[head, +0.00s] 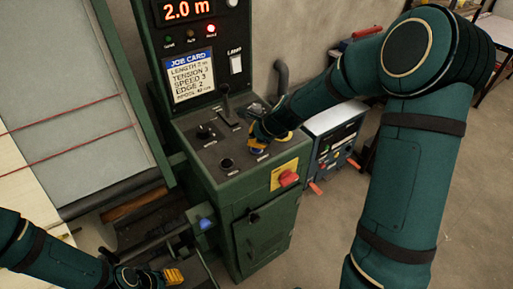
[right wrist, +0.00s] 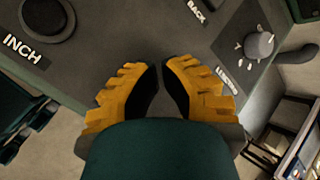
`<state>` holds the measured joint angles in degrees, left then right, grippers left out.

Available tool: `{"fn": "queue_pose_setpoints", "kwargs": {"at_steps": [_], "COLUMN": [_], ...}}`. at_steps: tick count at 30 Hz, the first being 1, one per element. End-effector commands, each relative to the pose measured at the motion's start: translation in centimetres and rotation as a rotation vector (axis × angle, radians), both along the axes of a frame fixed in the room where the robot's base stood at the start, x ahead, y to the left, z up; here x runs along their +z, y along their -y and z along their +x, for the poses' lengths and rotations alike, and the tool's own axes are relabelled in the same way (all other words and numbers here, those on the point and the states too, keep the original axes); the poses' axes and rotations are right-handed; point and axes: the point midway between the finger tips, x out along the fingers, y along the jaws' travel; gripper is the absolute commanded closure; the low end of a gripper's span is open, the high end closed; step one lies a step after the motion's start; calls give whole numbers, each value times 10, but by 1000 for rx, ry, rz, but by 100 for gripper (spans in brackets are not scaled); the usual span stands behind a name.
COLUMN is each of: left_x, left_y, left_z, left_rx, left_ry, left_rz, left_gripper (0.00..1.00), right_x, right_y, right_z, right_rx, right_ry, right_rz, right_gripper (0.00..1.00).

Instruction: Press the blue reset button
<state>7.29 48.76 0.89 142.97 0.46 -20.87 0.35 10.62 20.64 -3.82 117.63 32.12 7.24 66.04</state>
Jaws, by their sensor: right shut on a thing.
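A green machine console (head: 225,165) stands in the middle of the head view, with a sloping grey top. My right gripper (head: 257,148) is at the right part of this top, its yellow fingers down at the panel. In the right wrist view the fingers (right wrist: 161,75) are close together in a narrow V, and the button cannot be seen. My left gripper (head: 173,276) is low at the lower left, away from the panel; its opening is unclear.
A black lever (head: 226,103), dark knobs and a grey dial (right wrist: 260,45) stand on the panel. A red stop button (head: 289,178) on a yellow plate is on the front, and a blue part (head: 207,223) lower left. A grey cabinet (head: 338,125) stands at the right.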

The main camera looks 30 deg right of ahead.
Motion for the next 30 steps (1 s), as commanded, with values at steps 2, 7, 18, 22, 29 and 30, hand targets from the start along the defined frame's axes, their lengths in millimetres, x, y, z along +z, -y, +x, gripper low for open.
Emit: {"fn": "queue_pose_setpoints", "kwargs": {"at_steps": [2, 7, 18, 22, 29, 30], "left_x": [-1, -3, -7, -7, -7, -6], "left_y": [0, 0, 0, 0, 0, 0], "left_z": [0, 0, 0, 0, 0, 0], "left_rx": [0, 0, 0, 0, 0, 0], "left_ry": [0, 0, 0, 0, 0, 0], "left_rz": [0, 0, 0, 0, 0, 0], "left_gripper": [53, 53, 53, 53, 53, 53], "right_x": [-2, -3, -8, -8, -8, -7], "right_y": [0, 0, 0, 0, 0, 0], "right_z": [0, 0, 0, 0, 0, 0], "right_rx": [0, 0, -1, 0, 0, -1], "right_ry": [0, 0, 0, -1, -1, -2], "right_rz": [0, 0, 1, 1, 1, 0], "right_gripper": [100, 100, 100, 100, 100, 100]}}
